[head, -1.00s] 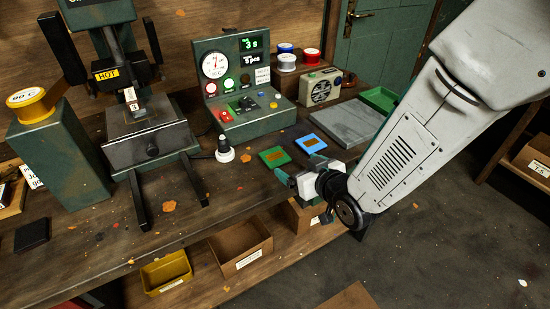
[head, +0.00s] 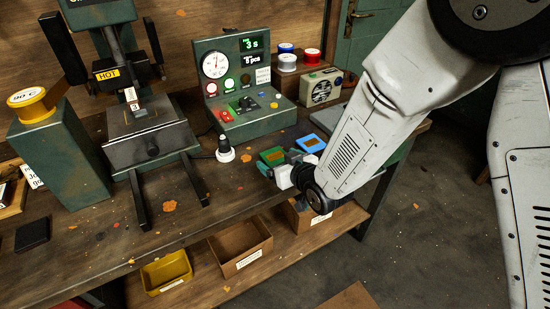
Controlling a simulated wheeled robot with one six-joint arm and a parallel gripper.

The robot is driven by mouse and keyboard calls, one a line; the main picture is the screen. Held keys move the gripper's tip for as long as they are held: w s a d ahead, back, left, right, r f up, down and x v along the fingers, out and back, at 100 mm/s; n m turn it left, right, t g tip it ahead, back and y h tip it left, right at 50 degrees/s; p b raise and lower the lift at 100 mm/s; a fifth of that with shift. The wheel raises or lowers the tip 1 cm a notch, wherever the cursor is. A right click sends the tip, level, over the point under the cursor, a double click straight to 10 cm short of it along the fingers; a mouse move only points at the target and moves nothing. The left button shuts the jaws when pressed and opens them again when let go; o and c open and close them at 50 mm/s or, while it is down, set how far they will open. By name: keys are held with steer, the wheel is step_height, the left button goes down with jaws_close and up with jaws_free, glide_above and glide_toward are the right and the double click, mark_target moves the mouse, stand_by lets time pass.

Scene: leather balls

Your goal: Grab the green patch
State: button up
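The green patch (head: 272,156) is a flat green square with a brown mark, lying on the workbench in front of the control box. My gripper (head: 277,163) is low over the bench, at the near right side of the green patch. Its fingers look spread apart, and part of the patch's near edge is hidden behind them. I cannot tell whether they touch the patch. A similar blue patch (head: 313,143) lies just right of the green one, partly hidden by my gripper and arm.
The control box (head: 240,85) stands behind the patches, with a radio (head: 321,87) to its right. A hot press (head: 150,140) is farther left. Open boxes (head: 240,247) sit on the shelf below.

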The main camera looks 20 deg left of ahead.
steer(key=c, duration=0.9)
steer(key=shift+r, duration=0.1)
